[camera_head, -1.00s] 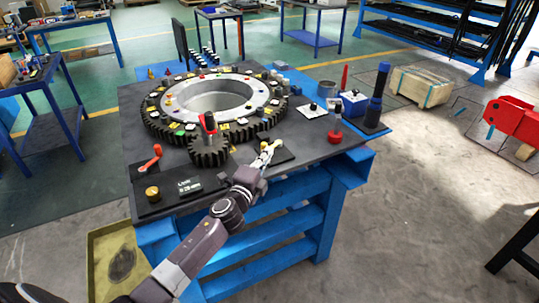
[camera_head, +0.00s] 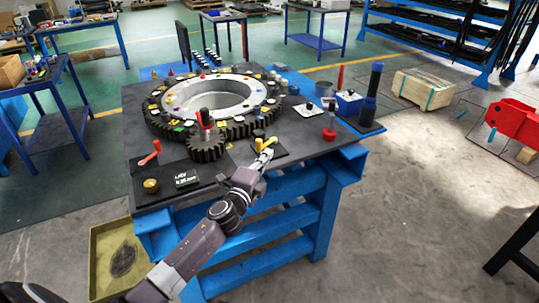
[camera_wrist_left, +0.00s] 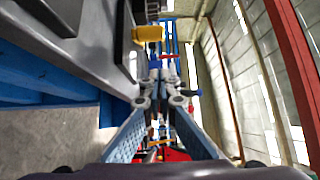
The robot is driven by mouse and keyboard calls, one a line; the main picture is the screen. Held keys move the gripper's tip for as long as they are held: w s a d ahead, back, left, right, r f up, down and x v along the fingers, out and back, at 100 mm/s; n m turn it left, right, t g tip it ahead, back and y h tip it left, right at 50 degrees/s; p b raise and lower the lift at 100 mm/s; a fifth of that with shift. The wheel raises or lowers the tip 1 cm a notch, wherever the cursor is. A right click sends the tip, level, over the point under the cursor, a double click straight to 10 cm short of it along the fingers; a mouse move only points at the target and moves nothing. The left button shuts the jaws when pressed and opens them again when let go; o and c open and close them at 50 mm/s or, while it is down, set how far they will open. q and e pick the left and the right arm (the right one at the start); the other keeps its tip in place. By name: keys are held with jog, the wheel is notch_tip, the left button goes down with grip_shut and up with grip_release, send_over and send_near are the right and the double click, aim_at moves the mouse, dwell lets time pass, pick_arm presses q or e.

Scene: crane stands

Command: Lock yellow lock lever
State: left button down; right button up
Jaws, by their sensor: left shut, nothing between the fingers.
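The yellow lock lever (camera_head: 268,142) lies low near the front edge of the dark tabletop, on a dark base plate. It points right and slightly away. What looks like its yellow end shows in the left wrist view (camera_wrist_left: 147,34), above and left of the fingertips. My left gripper (camera_head: 265,158) is shut and empty, just in front of the lever in the head view. Its fingers also show in the wrist view (camera_wrist_left: 162,72). There they appear apart from the yellow end. My right gripper is not in view.
A small dark gear (camera_head: 205,152) and a large toothed ring (camera_head: 160,128) stand behind and left. A red lever (camera_head: 150,158) and brass knob (camera_head: 151,186) are at the left. A red handle (camera_head: 330,133) and a black-blue post (camera_head: 373,90) stand at the right.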

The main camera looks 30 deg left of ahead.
pick_arm(q)
jog(key=shift+s+a+f, duration=0.25)
jog(key=shift+s+a, duration=0.35)
jog(key=shift+a, duration=0.05)
jog(key=shift+s+a+f, duration=0.2)
jog(key=shift+s+a, duration=0.35)
jog(key=shift+a, duration=0.05)
jog(key=s+a, duration=0.1)
jog(key=s, duration=0.1)
jog(key=s+a+b, duration=0.1)
jog(key=s, duration=0.1)
jog(key=shift+a+r, duration=0.1)
jog(key=shift+a, duration=0.1)
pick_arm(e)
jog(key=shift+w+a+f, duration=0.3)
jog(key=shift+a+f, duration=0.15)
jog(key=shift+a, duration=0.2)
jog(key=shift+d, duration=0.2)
pick_arm(q)
jog(key=shift+s, duration=0.1)
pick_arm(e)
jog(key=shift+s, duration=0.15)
